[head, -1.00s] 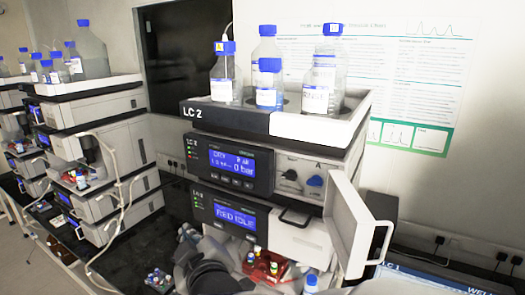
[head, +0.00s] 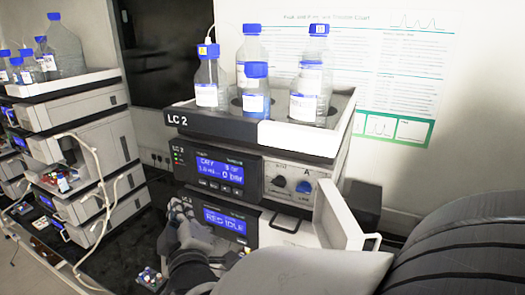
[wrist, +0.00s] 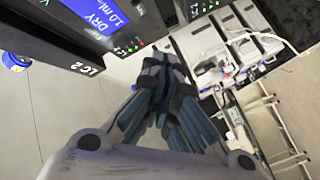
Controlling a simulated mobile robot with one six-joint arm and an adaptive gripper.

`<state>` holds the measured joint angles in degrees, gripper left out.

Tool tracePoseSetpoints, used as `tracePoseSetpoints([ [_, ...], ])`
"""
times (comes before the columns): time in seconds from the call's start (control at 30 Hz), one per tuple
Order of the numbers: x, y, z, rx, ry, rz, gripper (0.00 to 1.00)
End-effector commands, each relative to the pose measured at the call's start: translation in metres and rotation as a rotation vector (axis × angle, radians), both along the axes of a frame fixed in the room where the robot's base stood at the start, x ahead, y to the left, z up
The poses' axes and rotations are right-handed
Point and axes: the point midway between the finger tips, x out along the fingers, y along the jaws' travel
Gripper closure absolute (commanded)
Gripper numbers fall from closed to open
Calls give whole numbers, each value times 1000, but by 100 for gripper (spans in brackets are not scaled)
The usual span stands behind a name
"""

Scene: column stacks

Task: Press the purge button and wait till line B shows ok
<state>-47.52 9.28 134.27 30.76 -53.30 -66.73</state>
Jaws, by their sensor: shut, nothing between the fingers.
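The LC 2 pump module (head: 248,172) has a blue display (head: 219,172) reading DRY and 0 bar; its other text is too blurred to read surely. A row of small buttons (head: 220,187) runs under the display, labels illegible. No line B ok reading can be made out. My gripper (head: 180,207) is shut and empty, in front of the left part of the stack, below and left of that display. In the wrist view the shut fingers (wrist: 164,62) are apart from the display (wrist: 103,18), which lies at upper left.
A lower module's display (head: 224,220) reads RED IDLE. A white door (head: 340,212) stands open at its right. Blue-capped bottles (head: 255,95) stand in the top tray (head: 245,127). Another instrument stack (head: 85,150) with loose tubing is at left. My arm covers the lower right.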

Motion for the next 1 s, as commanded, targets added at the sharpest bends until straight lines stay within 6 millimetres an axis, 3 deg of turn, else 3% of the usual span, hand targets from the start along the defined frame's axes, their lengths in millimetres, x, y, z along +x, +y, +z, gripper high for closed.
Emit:
tracePoseSetpoints([
  [0.3,43,-19,0,0,1,-5,100],
  [0.5,61,-26,-1,2,0,-2,100],
  [1.0,68,-28,0,0,0,0,100],
])
